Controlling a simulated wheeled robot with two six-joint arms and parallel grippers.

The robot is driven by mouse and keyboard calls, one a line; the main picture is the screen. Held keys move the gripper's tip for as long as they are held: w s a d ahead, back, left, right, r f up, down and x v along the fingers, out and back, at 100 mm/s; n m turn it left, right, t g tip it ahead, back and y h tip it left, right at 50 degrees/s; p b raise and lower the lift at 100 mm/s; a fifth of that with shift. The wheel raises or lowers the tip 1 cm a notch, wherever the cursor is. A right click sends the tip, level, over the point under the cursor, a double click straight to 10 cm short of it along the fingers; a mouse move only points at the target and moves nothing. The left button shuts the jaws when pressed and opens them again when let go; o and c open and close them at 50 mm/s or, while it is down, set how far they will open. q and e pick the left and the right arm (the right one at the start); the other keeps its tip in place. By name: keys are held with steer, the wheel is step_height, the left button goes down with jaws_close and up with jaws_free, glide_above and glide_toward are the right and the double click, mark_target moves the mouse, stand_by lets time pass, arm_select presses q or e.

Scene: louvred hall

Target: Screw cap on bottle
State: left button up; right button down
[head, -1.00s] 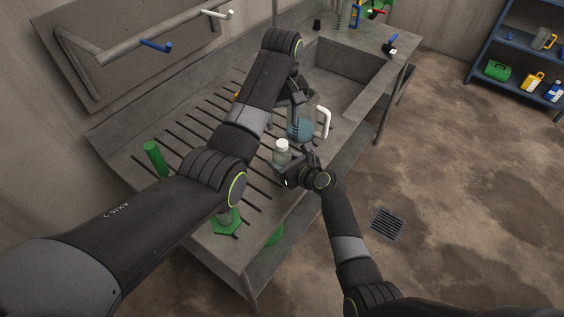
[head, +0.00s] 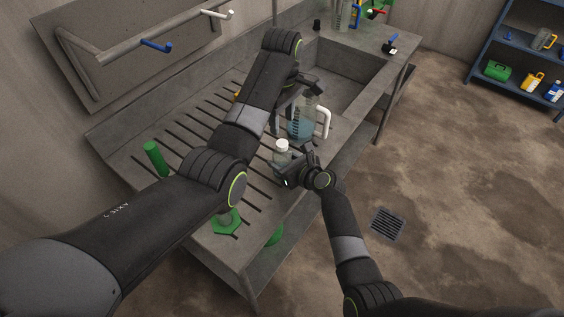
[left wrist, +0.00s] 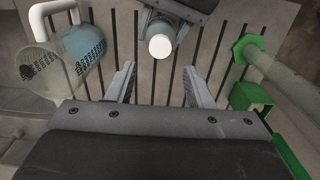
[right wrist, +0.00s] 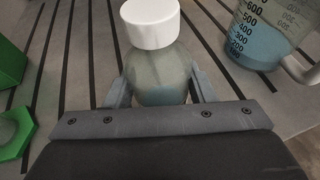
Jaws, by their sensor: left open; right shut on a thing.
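A small clear bottle (right wrist: 158,72) with bluish liquid stands on the slatted drainboard. The white cap (right wrist: 150,22) sits on top of its neck; how tightly it is threaded cannot be told. The cap also shows in the head view (head: 281,144) and the left wrist view (left wrist: 159,46). My right gripper (right wrist: 160,92) is shut on the bottle's body. My left gripper (left wrist: 160,82) is open and empty, with the cap beyond its fingertips and apart from them. In the head view, my left gripper (head: 296,96) is higher than the cap, near the jug.
A clear measuring jug (head: 301,124) with blue liquid and a white handle stands close to the bottle. A green hex-based stand (head: 226,221) and a green cylinder (head: 154,158) are on the left of the drainboard (head: 190,130). The sink (head: 350,75) lies behind.

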mark_target(282, 143)
arm_select(q)
step_height(282, 143, down, 8)
steer(key=shift+f, duration=0.1)
stand_by(0.4)
